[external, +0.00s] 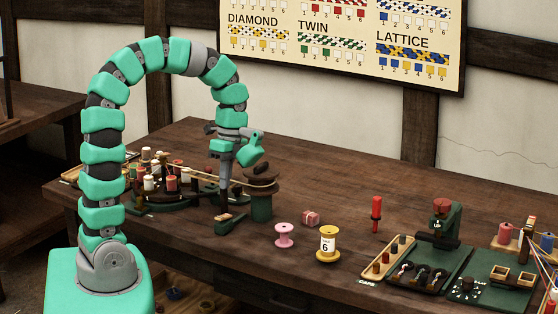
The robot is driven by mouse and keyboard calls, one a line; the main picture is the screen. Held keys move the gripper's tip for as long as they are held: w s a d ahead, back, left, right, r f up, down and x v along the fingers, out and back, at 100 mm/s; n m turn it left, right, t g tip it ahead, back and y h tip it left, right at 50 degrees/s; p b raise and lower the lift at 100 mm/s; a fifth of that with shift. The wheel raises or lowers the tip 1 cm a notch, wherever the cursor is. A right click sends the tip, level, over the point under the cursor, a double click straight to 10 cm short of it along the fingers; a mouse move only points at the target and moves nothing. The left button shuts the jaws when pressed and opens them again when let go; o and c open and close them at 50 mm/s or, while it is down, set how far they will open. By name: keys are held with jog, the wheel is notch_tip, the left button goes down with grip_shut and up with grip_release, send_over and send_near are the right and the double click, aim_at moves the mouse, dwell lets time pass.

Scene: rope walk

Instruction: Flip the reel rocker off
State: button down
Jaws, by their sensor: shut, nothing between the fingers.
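A small dark green box (230,223) with a reddish part on top lies on the table, left of the green reel stand (262,208). It looks like the reel rocker, but it is too small to tell which way it is tipped. My gripper (224,206) points straight down at the box's left end, shut and empty. I cannot tell whether its tips touch the box. The reel stand has a dark round top, and a rope runs from it to the left, behind my gripper.
Several bobbins (172,184) stand crowded on the left. A pink spool (284,235), a pink parcel (311,218), a yellow spool (328,244) and a red-handled tool (376,214) stand to the right. Green-based devices (438,240) fill the right. The table (340,190) is clear behind them.

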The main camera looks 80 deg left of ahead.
aim_at(222, 216)
jog(key=b+x, duration=0.1)
jog(key=x, duration=0.6)
jog(key=shift+f, duration=0.3)
